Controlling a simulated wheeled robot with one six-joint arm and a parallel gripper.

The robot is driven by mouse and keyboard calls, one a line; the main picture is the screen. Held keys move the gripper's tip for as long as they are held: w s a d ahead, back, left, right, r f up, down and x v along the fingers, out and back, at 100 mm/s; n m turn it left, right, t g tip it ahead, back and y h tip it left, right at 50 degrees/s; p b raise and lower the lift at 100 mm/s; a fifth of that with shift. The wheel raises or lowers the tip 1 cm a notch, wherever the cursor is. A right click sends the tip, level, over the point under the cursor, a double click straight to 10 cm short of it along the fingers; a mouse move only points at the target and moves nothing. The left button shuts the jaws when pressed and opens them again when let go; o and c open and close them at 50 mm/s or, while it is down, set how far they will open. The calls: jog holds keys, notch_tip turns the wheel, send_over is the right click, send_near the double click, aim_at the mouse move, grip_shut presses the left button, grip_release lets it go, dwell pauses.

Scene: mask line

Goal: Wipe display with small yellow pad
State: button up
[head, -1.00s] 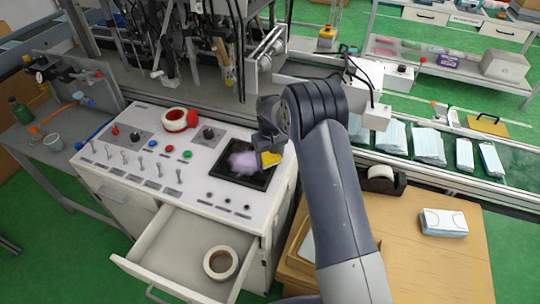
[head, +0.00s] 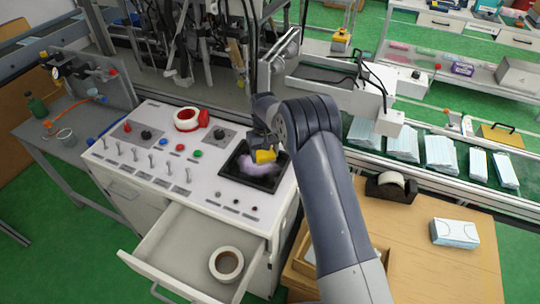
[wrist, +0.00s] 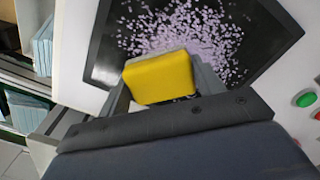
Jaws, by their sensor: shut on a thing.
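The display (head: 270,182) is a black-framed screen set in the right part of the white control panel. A pale purple smudge covers part of it; in the wrist view the display (wrist: 115,40) shows the smudge as scattered purple specks. My gripper (head: 264,150) is shut on the small yellow pad (head: 266,156), over the display's upper right part. In the wrist view the yellow pad (wrist: 160,77) sits between the fingers at the display's edge. I cannot tell whether the pad touches the screen.
The panel carries switches, buttons and a red-and-white tape roll (head: 187,119) left of the display. An open drawer (head: 190,255) with a tape roll (head: 226,264) juts out below. A wooden table (head: 430,270) holds a tape dispenser (head: 386,186) and a mask box (head: 455,233).

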jog(key=shift+w+a, duration=0.4)
jog(key=shift+a, duration=0.55)
jog(key=shift+w+a, duration=0.35)
jog(key=shift+a, duration=0.55)
jog(key=shift+w+a, duration=0.4)
jog(key=shift+a, duration=0.55)
